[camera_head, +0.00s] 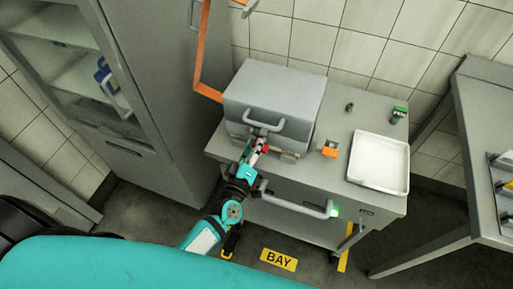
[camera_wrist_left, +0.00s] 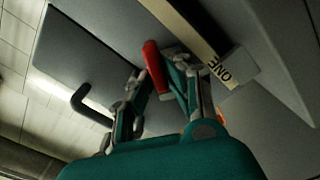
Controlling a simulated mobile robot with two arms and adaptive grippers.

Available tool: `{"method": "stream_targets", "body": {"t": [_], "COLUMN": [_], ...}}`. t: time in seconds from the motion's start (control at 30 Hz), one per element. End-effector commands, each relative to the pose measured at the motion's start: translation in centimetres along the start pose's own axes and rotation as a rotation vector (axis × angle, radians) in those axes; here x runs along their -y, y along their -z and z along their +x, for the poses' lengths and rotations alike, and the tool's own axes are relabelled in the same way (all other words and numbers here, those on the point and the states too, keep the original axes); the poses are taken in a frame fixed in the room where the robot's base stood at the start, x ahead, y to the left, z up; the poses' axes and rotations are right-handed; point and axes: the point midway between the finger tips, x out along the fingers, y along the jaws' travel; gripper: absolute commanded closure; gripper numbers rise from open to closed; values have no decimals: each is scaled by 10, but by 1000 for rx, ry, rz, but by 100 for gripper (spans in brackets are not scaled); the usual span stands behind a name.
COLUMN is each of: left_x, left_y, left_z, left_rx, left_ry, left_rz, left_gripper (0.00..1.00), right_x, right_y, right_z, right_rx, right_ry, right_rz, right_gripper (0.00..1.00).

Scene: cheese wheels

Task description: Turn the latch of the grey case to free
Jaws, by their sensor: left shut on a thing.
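The grey case (camera_head: 274,88) is closed and sits on the left part of a grey trolley. A grey handle (camera_head: 263,121) is on its front. A red latch (camera_head: 265,149) is low on the front, and its red lever also shows in the left wrist view (camera_wrist_left: 154,67). My left gripper (camera_head: 256,148) reaches the latch from the front, and its fingers (camera_wrist_left: 153,85) are shut on the red lever. The fingers partly hide the latch, so its exact turn is hard to tell. My right gripper is not in view.
On the trolley (camera_head: 335,185) are an orange block (camera_head: 330,149), a white tray (camera_head: 379,163), a green object (camera_head: 399,115) and a small dark object. The trolley's front bar (camera_head: 295,206) lies just right of my wrist. A tall cabinet (camera_head: 150,90) stands left, a table (camera_head: 490,120) right.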

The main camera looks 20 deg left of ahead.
Motion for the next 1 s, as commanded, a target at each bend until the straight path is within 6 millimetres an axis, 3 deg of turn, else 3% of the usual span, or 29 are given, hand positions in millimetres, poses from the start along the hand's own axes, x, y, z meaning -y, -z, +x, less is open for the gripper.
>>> {"method": "stream_targets", "body": {"t": [0.5, 1.0], "left_x": [7, 8], "left_y": [-2, -2], "left_z": [0, 0], "left_rx": [0, -1], "left_ry": [1, 2], "left_rz": [-430, -583], "left_gripper": [100, 100], "right_x": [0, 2], "right_y": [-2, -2], "right_z": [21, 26], "right_rx": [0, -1], "right_ry": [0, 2], "right_rz": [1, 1], "right_gripper": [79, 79]}}
